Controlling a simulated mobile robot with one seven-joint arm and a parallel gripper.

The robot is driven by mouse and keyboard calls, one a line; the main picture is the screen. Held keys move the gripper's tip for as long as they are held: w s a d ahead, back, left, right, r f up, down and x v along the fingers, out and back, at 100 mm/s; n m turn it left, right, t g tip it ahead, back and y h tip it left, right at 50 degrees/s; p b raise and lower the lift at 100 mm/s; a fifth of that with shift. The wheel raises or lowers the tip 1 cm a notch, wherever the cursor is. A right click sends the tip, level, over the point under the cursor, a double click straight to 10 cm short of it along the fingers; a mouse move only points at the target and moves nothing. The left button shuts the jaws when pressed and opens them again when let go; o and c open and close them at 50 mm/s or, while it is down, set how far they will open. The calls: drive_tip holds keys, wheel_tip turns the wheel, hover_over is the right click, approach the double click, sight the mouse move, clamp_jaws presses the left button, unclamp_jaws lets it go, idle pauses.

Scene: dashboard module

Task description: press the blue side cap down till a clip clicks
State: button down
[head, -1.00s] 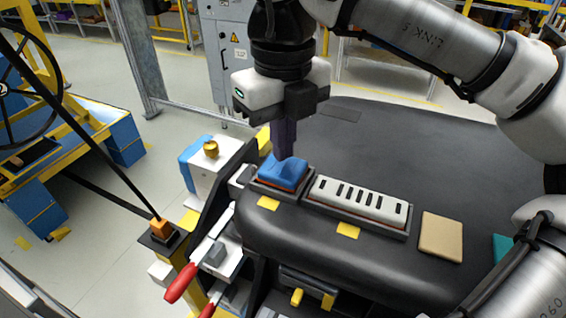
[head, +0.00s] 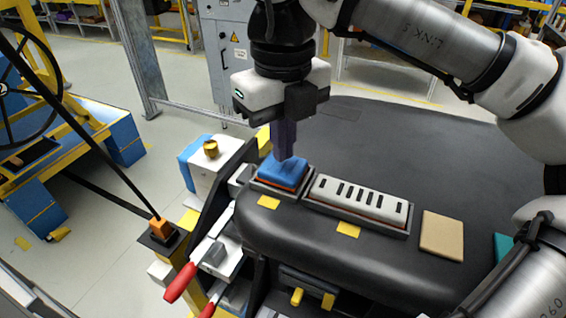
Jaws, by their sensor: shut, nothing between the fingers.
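The blue side cap (head: 280,173) sits in a dark frame at the left end of the black dashboard (head: 440,150), with a thin orange-red line along its lower edge. My gripper (head: 286,155) points straight down with its fingers together. Its fingertips are at the top of the cap and appear to touch it. The fingers hide part of the cap's back. No clip can be made out in this view.
A white slotted panel (head: 358,200) in a grey frame lies right of the cap. A tan pad (head: 441,234) is farther right. Red-handled clamps (head: 181,283) and a white-and-blue block with a brass knob (head: 211,149) stand left of the dashboard.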

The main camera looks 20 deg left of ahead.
drive_tip(key=shift+f+b, duration=0.85)
drive_tip(key=shift+f, duration=0.25)
idle(2.6)
drive_tip(key=shift+r, duration=0.15)
idle(0.3)
wheel_tip(320, 180, up, 6)
drive_tip(key=p, duration=0.4)
drive_tip(key=shift+p, duration=0.35)
drive_tip(key=shift+r, duration=0.95)
